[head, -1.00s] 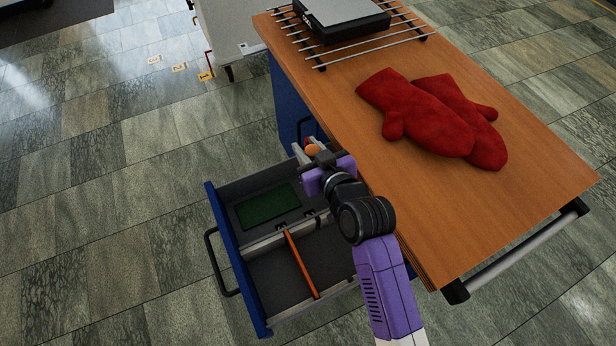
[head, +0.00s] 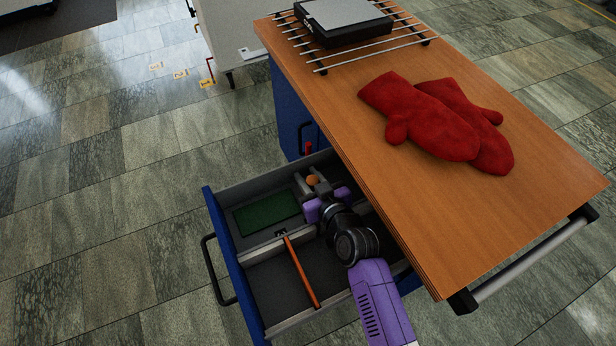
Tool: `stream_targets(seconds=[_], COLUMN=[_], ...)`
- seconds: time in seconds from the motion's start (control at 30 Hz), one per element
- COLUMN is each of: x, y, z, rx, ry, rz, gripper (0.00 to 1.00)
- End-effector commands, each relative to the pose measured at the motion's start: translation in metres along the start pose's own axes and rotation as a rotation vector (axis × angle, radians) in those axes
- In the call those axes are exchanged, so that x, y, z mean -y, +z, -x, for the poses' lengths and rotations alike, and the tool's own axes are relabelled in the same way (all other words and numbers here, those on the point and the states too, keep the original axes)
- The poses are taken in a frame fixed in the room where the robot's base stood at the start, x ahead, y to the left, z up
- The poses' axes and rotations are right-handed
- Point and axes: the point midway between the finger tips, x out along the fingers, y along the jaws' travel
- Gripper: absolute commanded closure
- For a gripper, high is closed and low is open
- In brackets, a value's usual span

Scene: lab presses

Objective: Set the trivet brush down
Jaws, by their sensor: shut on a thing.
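My gripper (head: 307,182) is down in the rear compartment of the open drawer (head: 262,323), to the right of a green pad. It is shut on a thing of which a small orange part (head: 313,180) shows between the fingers. I take this to be the trivet brush; the rest of it is hidden by the gripper or too small to make out. I cannot tell whether it touches the drawer floor.
The green pad (head: 268,214) lies in the rear compartment. An orange-brown stick (head: 301,272) lies in the front compartment, its far end at the divider. Red mitts (head: 440,122) and a rack (head: 372,47) bearing a dark device (head: 345,22) are on the wooden top (head: 520,215).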

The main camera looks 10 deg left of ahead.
Motion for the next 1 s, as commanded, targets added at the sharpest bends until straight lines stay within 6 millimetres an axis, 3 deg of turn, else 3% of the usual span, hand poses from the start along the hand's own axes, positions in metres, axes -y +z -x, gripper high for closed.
stream_targets(seconds=[0.17,0.2,0.3,0.73,1.0], x=[0.000,0.000,0.000,0.000,0.001], y=[0.004,0.003,0.003,0.000,0.001], z=[-0.001,-0.001,-0.001,0.003,0.041], rx=[0.000,0.000,0.001,0.001,0.001], ry=[0.000,0.000,0.000,0.000,0.001], rz=[0.000,0.000,0.000,-0.002,-0.005], gripper=[1.00,0.68,0.51,0.51,0.51])
